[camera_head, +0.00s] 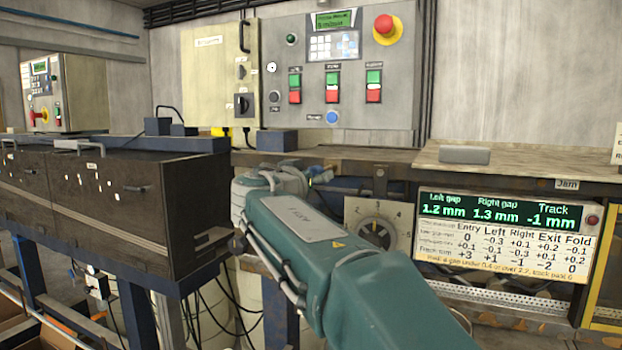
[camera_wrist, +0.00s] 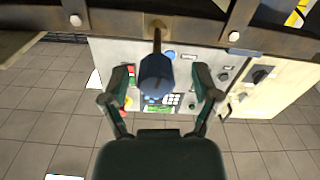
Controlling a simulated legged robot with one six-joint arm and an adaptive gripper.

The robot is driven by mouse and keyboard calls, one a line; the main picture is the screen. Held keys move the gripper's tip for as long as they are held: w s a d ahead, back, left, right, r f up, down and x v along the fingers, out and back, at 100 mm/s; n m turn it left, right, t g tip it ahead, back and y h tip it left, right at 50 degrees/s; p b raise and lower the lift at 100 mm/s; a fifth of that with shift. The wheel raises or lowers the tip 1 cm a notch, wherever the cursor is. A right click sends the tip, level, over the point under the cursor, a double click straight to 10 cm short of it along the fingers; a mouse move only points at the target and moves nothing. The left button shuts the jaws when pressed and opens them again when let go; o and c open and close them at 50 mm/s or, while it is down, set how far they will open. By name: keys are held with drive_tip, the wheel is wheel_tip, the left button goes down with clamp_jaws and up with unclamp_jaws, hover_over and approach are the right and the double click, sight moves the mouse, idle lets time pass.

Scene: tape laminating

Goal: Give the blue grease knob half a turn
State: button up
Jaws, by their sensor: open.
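The blue grease knob (camera_wrist: 157,77) is a dark blue cylinder on a brownish stem in the wrist view. It stands in the middle, between the two fingers of my gripper (camera_wrist: 161,76). The fingers are open, one on each side, with a visible gap between each finger and the knob. In the head view my teal arm reaches forward to the machine's front edge. A small blue part shows just beyond its end, but my fingers and the knob are hard to make out there.
A control panel (camera_head: 345,100) with buttons and a red emergency stop (camera_head: 387,28) is on the back wall. A dial (camera_head: 378,232) sits right of my arm, beside a gap display (camera_head: 505,212). A dark-topped cabinet (camera_head: 110,205) stands left. A grey block (camera_head: 464,155) lies on the right worktop.

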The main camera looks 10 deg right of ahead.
drive_tip(key=v, duration=1.2)
drive_tip(key=shift+w+f, duration=0.1)
